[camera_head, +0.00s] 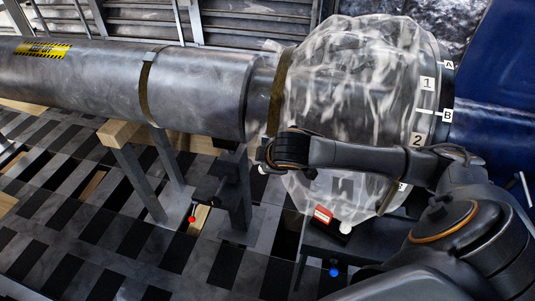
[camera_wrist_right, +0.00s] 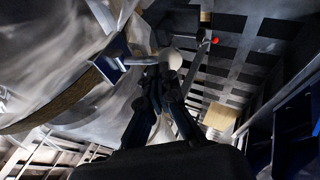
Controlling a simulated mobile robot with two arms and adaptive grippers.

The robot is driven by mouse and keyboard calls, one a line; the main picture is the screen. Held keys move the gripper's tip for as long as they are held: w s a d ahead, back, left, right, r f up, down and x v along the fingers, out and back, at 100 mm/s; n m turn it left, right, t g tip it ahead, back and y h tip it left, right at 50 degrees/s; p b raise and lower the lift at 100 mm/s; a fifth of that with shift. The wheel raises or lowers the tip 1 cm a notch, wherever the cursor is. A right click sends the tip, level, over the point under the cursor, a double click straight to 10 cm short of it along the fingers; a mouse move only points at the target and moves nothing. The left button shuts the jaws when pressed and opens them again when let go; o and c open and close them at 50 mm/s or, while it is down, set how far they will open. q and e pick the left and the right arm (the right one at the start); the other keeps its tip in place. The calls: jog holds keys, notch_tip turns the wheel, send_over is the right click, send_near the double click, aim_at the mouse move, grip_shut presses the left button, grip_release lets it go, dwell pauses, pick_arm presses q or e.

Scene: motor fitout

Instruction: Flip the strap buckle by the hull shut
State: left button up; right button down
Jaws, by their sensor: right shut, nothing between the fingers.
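A brown strap (camera_head: 276,105) runs around the narrow neck beside the plastic-wrapped section. In the right wrist view the strap (camera_wrist_right: 62,105) crosses the left side, with a blue-grey metal buckle (camera_wrist_right: 112,62) on it. A pale lever-like bar sticks out from the buckle towards my fingertips. My right gripper (camera_wrist_right: 162,75) is shut and empty, close to this bar and a white ball knob (camera_wrist_right: 171,58); I cannot tell whether they touch. In the head view my right gripper (camera_head: 264,158) is at the strap's lower end, and the arm hides the buckle. My left gripper is out of view.
A grey cylinder (camera_head: 200,90) with another strap (camera_head: 146,90) lies on stands at left. The plastic-wrapped section (camera_head: 350,80) bulges above my right forearm. A blue body (camera_head: 495,100) is at far right. Grey posts (camera_head: 236,190) stand below the cylinder on the slotted floor.

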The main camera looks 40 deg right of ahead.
jog(key=shift+s+a+f+h+p, duration=0.1)
jog(key=shift+f+h+p, duration=0.3)
jog(key=shift+f, duration=0.9)
jog(key=v, duration=1.2)
jog(key=shift+s, duration=0.2)
jog(key=shift+f, duration=0.15)
